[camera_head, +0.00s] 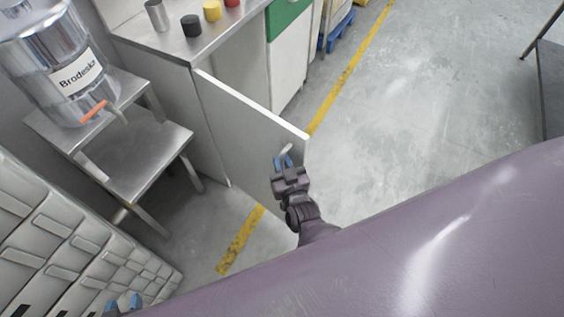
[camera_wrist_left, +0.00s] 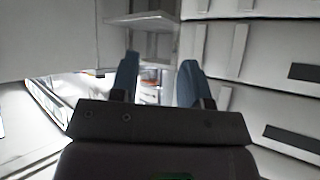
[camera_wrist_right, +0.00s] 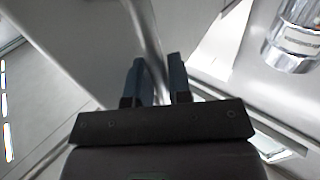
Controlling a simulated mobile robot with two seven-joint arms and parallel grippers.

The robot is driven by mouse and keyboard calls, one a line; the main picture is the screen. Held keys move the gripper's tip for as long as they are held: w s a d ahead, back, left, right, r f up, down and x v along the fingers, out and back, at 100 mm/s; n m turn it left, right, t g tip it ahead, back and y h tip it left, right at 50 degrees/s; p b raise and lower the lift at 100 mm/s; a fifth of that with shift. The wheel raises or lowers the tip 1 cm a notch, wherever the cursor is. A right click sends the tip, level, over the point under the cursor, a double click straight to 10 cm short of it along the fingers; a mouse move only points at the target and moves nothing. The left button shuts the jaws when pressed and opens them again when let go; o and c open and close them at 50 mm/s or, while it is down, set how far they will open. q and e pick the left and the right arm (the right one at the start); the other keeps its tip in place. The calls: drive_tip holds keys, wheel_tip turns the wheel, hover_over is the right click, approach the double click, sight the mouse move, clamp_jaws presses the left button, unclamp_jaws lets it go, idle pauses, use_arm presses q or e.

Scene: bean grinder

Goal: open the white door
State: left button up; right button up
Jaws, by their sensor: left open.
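The white door (camera_head: 240,118) stands swung out from the counter cabinet at an angle, in the middle of the head view. A small pale handle (camera_head: 287,150) shows near its outer end. My right gripper (camera_head: 284,163) is at that handle, its blue fingertips beside it. In the right wrist view, its fingers (camera_wrist_right: 158,82) are apart with a grey strip showing between them; I cannot tell whether they clamp it. My left gripper (camera_head: 123,303) is low at the left, away from the door. Its fingers (camera_wrist_left: 158,82) are spread and empty in the left wrist view.
A steel step stand (camera_head: 150,145) holds a metal container labelled Brodeska (camera_head: 45,65) left of the door. A white drawer unit (camera_head: 70,240) fills the lower left. Small cups (camera_head: 192,26) stand on the counter. Open floor (camera_head: 400,110) lies right of the door.

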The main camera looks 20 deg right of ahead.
drive_tip(key=o, duration=0.3)
drive_tip(key=s, duration=1)
drive_tip(key=shift+s+a+p, duration=0.4)
drive_tip(key=s+d+r+n+g+y, duration=0.1)
drive_tip(key=s+d+n+g, duration=0.1)
drive_tip(key=s+d+g, duration=0.5)
drive_tip(key=s+d, duration=0.3)
drive_tip(key=shift+d+r, duration=0.2)
drive_tip(key=shift+r, duration=0.2)
